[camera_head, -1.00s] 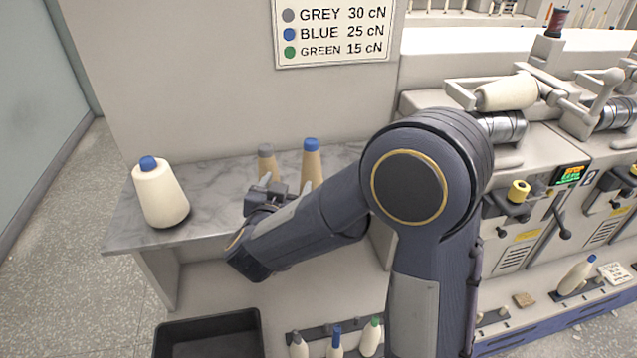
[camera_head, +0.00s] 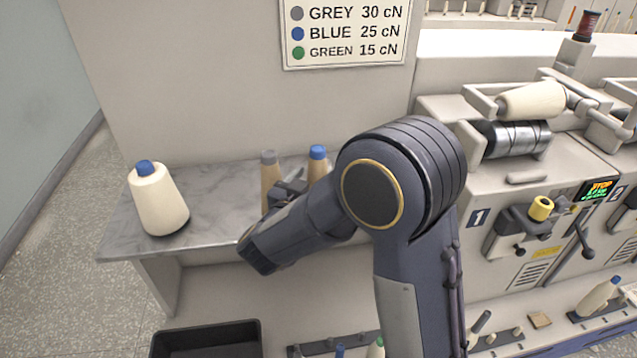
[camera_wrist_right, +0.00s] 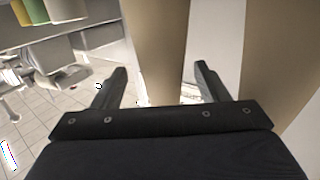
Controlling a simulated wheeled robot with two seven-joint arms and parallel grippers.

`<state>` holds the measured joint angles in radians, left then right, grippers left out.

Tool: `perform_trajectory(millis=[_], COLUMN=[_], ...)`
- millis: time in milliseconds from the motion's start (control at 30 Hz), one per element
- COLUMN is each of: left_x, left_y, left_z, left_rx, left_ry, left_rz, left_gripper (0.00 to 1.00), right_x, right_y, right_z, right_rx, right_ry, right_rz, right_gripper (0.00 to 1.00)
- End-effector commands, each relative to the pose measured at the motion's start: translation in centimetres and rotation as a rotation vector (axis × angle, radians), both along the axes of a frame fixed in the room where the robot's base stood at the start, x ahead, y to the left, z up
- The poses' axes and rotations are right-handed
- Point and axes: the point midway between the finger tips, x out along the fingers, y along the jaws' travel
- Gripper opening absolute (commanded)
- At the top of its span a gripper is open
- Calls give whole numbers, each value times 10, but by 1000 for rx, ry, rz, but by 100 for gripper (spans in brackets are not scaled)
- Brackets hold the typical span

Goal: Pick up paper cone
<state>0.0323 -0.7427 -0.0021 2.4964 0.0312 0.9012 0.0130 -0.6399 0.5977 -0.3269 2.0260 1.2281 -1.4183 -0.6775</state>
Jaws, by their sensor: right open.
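Two tan paper cones stand upright on the marble shelf in the head view, one with a grey tip (camera_head: 269,178) and one with a blue tip (camera_head: 317,168). My right gripper (camera_head: 290,189) is beside the grey-tipped cone and partly hides both cones. In the right wrist view the right gripper (camera_wrist_right: 160,72) is open, with a tan cone (camera_wrist_right: 158,40) between or just beyond its fingers. A second tan cone (camera_wrist_right: 285,60) is close on the right. The tips are outside the wrist view. My left gripper is out of view.
A cream yarn cone with a blue tip (camera_head: 157,203) stands left on the shelf (camera_head: 215,190). A black bin (camera_head: 208,336) is below. The winding machine (camera_head: 440,110) fills the right, and a tension sign (camera_head: 345,32) hangs behind the shelf.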

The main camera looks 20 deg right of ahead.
Motion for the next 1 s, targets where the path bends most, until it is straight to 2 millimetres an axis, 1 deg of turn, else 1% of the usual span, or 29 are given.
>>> perform_trajectory(millis=[100, 233, 367, 533, 567, 900, 967, 1000], left_x=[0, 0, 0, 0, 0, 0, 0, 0], left_y=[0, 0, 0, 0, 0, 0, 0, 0], left_z=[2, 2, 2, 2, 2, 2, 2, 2], left_rx=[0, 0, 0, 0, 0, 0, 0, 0], left_ry=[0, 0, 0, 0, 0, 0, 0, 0], left_rz=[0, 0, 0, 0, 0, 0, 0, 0], left_gripper=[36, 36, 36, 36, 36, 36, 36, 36], right_x=[14, 26, 30, 30, 30, 30, 30, 30], right_y=[-14, -26, -30, -30, -30, -30, -30, -30], right_z=[2, 1, 0, 0, 0, 0, 0, 0], right_rx=[0, 1, 0, 0, 1, 1, 1, 1], right_ry=[-1, -1, -1, -1, -1, -1, -1, -1], right_rz=[-4, -2, -1, 0, 0, 0, 0, 0], right_gripper=[68, 68, 68, 68, 66, 22, 16, 16])
